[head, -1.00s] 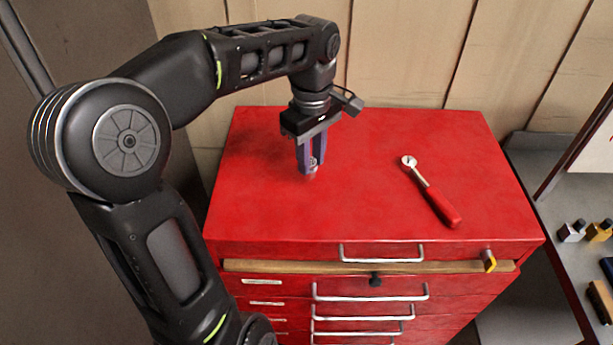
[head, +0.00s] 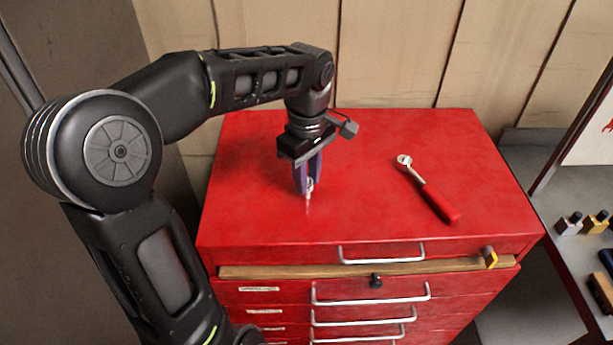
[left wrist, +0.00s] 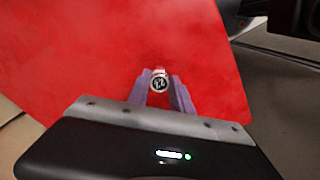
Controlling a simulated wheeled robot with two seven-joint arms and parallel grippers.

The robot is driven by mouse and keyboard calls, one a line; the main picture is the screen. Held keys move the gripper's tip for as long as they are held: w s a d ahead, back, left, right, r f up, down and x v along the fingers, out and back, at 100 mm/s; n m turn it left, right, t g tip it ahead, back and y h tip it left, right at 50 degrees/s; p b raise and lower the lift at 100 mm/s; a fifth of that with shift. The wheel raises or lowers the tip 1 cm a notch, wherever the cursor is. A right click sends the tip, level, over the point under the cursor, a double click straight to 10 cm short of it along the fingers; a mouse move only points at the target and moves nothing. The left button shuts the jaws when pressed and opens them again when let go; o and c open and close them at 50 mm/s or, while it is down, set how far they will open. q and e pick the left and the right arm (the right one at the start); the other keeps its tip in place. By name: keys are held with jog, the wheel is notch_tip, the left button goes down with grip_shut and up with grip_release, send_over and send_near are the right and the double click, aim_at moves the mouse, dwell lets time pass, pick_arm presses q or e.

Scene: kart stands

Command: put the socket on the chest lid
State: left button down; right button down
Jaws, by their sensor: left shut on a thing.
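The red chest lid (head: 370,190) is the flat top of a tool chest in the head view, and it also fills much of the left wrist view (left wrist: 120,60). My left gripper (head: 308,190) points down over the left middle of the lid. It is shut on the small silver socket (left wrist: 160,82), which sits between the purple fingertips. The socket (head: 309,188) also shows at the fingertips in the head view. It is at or just above the lid; I cannot tell if it touches. My right gripper is not in view.
A ratchet with a red handle (head: 438,202) lies on the lid to the right of my gripper. Drawers with silver handles (head: 370,294) are below the lid. A grey bench (head: 560,225) with small items stands at right. The lid's front is clear.

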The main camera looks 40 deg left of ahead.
aim_at(308, 181)
pick_arm(q)
jog(key=c, duration=1.1)
grip_release()
jog(key=shift+f, duration=0.1)
jog(key=shift+c, duration=0.2)
jog(key=shift+r+p, duration=0.3)
jog(key=shift+w+r, duration=0.1)
jog(key=shift+r, duration=0.25)
notch_tip(308, 181, up, 4)
jog(key=shift+r+b, duration=0.1)
jog(key=shift+b, duration=0.5)
jog(key=shift+r+p, duration=0.85)
jog(key=shift+p, duration=0.1)
jog(key=shift+r+p, duration=0.35)
jog(key=shift+r, duration=0.05)
